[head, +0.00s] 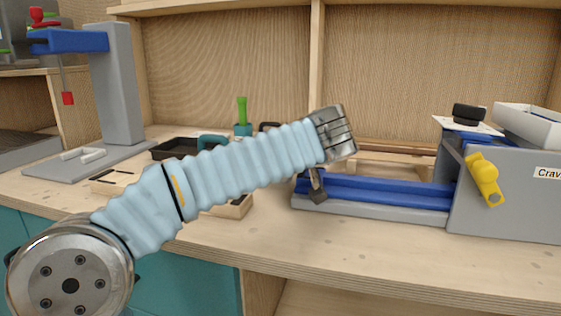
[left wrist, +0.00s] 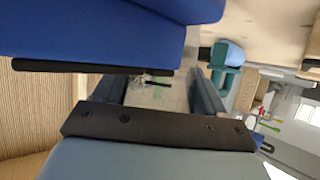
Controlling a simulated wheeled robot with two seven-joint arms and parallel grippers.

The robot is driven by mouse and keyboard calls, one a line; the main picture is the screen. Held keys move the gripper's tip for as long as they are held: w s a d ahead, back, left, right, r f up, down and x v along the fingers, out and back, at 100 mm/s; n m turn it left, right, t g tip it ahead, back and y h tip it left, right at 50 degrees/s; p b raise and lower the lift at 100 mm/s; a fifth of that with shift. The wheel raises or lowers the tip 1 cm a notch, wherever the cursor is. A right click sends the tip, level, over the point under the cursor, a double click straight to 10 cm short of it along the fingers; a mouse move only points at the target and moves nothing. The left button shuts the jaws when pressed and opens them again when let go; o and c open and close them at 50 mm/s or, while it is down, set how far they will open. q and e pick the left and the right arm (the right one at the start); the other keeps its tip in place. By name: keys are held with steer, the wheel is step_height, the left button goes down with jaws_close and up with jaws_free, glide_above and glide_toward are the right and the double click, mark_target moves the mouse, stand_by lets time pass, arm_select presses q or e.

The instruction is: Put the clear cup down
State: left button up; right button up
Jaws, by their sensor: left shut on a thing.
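My left arm reaches across the head view from the left. Its left gripper (head: 317,186) hangs below the wrist at the left end of a blue-and-grey machine bed (head: 385,191), mostly hidden by the arm. In the left wrist view the two dark fingers of this gripper (left wrist: 157,82) stand apart, with a pale see-through patch between them that I take for the clear cup (left wrist: 160,97). The gripper is shut on it. The cup's outline is hard to make out, and I cannot pick it out in the head view. My right gripper is not in view.
The grey machine (head: 515,190) with a yellow handle (head: 483,178) stands at the right. A grey stand with a blue arm (head: 70,41) is at the back left.

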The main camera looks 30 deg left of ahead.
arm_select(q)
steer(key=shift+f, duration=0.45)
steer(key=shift+f, duration=0.15)
steer(key=o, duration=0.8)
steer(key=shift+r, duration=0.25)
steer(key=v, duration=1.2)
steer(key=shift+f, duration=0.15)
